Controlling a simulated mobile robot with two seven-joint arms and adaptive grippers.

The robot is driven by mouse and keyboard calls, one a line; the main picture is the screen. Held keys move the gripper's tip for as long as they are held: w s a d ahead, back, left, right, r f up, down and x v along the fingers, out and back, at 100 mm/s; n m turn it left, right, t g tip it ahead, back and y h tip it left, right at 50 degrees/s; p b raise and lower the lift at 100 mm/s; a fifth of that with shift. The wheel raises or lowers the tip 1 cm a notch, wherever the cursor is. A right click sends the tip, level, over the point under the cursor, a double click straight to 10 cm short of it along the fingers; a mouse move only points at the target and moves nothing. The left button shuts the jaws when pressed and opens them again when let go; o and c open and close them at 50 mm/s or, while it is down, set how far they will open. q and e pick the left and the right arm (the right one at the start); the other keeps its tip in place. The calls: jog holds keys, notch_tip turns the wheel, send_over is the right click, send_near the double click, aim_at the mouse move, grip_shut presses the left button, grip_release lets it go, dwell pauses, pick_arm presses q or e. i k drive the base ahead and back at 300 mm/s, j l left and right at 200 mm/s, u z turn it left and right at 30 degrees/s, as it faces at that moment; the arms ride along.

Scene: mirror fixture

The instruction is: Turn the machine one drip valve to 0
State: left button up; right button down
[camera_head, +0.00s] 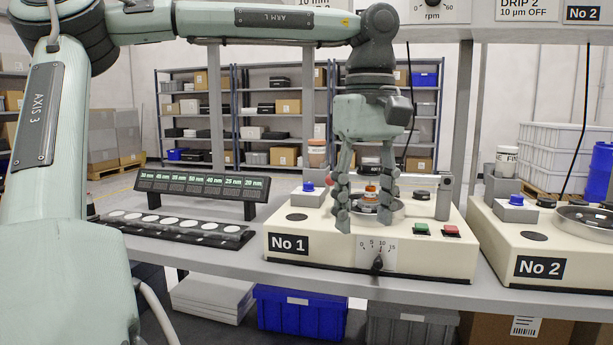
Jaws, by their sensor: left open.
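Machine No 1 (300,262) is a cream box on the grey bench. Its front has a white dial marked 0, 5, 10, 15 with a dark knob (378,263); the knob's exact setting is too small to read. I cannot tell for sure which part is the drip valve. My left gripper (365,214) points down over the machine, open, above and behind the dial. An orange-and-white piece (371,192) shows between its fingers, over a round metal bowl (397,217); contact cannot be told. The fingers partly hide the bowl. My right gripper is not in view.
Green (421,229) and red (451,231) buttons and a metal post (444,197) stand right of the gripper. A blue button (308,187) is at left. Machine No 2 (500,240) is at right.

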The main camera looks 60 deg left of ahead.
aim_at(308, 186)
jog(key=i+j, duration=0.15)
jog(key=j, duration=0.25)
jog(key=i+j, duration=0.1)
jog(key=j, duration=0.25)
jog(key=i+j, duration=0.15)
jog(key=j, duration=0.25)
jog(key=i+j, duration=0.1)
jog(key=j, duration=0.3)
jog(key=i+j, duration=0.15)
jog(key=j, duration=0.2)
jog(key=i+j, duration=0.15)
jog(key=j, duration=0.25)
